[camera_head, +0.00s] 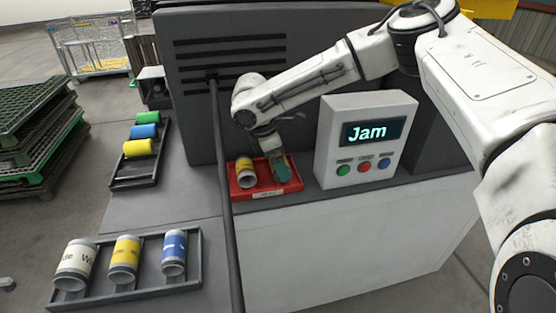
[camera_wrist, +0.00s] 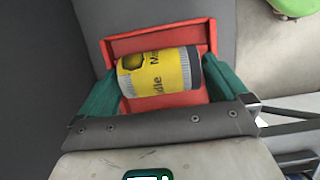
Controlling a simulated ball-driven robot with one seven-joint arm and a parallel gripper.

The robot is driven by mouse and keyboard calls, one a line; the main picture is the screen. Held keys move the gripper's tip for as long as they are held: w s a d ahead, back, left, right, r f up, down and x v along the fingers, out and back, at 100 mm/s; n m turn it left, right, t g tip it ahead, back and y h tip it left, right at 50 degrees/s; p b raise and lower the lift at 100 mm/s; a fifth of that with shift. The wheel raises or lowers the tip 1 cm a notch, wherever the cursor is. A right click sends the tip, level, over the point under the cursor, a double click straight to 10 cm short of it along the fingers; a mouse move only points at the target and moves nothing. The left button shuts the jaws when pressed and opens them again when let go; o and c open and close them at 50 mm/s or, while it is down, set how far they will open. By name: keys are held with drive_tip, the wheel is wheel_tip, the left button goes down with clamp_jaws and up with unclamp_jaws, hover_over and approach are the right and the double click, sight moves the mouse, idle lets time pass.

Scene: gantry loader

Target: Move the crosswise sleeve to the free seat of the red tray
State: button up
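The red tray (camera_head: 247,190) stands on the machine ledge left of the console. A yellow-and-white sleeve (camera_head: 245,173) lies in its left seat. My gripper (camera_head: 281,166) is low over the tray's right seat, its teal finger hiding most of what is there. In the wrist view, a yellow sleeve (camera_wrist: 158,70) with a dark band at one end lies between the two teal fingers of my gripper (camera_wrist: 161,84). The fingertips appear to touch both its ends, and it is at or in the red tray (camera_wrist: 150,42). Whether it rests on the tray floor is hard to tell.
A dark front rack (camera_head: 120,298) holds white, yellow and blue sleeves. A back-left rack (camera_head: 135,184) holds green, blue and yellow ones. The Jam console (camera_head: 348,165) stands close right of the tray. A dark upright pole (camera_head: 224,190) passes close left of it.

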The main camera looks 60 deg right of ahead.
drive_tip(key=s+d+p+v, duration=0.1)
drive_tip(key=p+v, duration=0.7)
drive_tip(key=v, duration=0.8)
drive_tip(key=shift+r, duration=0.55)
drive_tip(key=shift+s, duration=0.15)
idle(0.4)
